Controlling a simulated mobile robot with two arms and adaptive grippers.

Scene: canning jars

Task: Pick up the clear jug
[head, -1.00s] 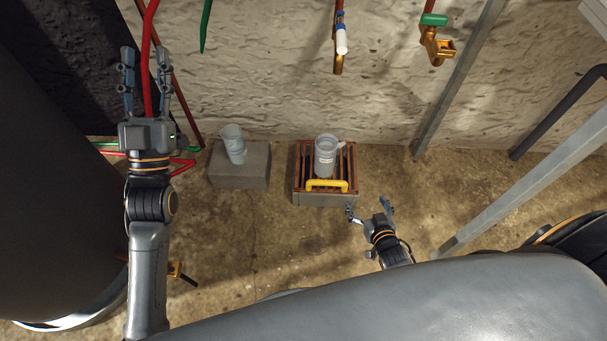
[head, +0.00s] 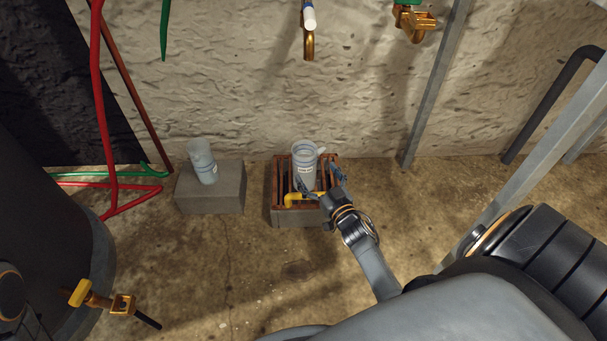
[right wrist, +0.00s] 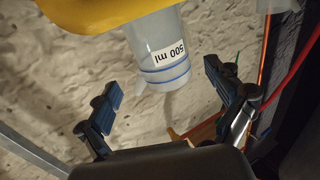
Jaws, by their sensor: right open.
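The clear jug (head: 304,163) stands upright on a slatted rack (head: 276,190) against the wall. It has blue bands and a white label reading 500 ml. In the right wrist view the jug (right wrist: 163,55) appears upside down, ahead of and between the spread fingers. My right gripper (head: 320,180) is open, at the front right of the jug, with its fingers reaching toward the jug's sides. In the right wrist view the gripper (right wrist: 165,105) has nothing held between its fingers.
A yellow handle (head: 291,200) crosses the rack's front, close to the gripper; it also fills the top of the right wrist view (right wrist: 100,12). Another clear container (head: 202,162) stands on a grey block (head: 211,195) to the left. A tap spout (head: 308,45) hangs above the jug.

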